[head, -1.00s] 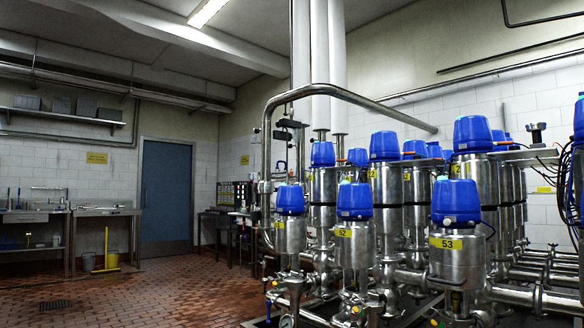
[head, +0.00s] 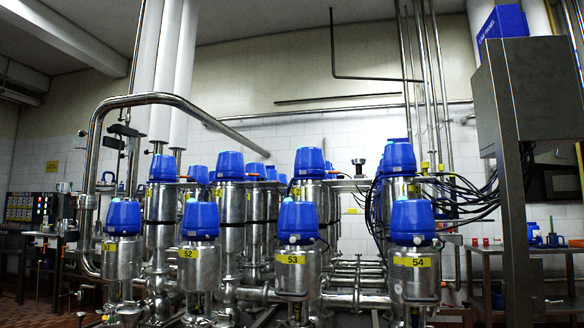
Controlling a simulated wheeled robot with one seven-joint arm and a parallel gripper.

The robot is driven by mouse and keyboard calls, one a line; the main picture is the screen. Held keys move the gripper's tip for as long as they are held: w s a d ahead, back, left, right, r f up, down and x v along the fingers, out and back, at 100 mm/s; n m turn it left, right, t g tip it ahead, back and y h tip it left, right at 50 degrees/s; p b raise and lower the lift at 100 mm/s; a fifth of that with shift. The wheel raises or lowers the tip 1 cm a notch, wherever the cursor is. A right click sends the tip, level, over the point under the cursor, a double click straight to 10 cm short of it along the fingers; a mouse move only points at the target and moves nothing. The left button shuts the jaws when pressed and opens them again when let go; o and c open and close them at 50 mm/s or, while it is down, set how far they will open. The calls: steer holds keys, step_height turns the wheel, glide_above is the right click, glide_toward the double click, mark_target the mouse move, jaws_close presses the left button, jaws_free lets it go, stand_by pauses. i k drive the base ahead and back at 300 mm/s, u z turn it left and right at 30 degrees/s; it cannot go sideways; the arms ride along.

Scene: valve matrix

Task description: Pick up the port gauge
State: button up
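I cannot make out a port gauge in the head view. Small items stand on a steel bench (head: 482,250) at the right. They include red items (head: 486,242) and a blue item (head: 552,240), all too small to identify. My gripper is not in view.
Rows of steel valves with blue caps fill the middle. The front ones include valve 52 (head: 199,266), valve 53 (head: 295,272) and valve 54 (head: 414,275). Pipes run between them. A grey steel cabinet on posts (head: 538,88) stands at the near right, partly hiding the bench.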

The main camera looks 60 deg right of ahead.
mark_target(359, 163)
steer(key=z, duration=2.75)
steer(key=i, duration=0.15)
steer(key=u, duration=0.05)
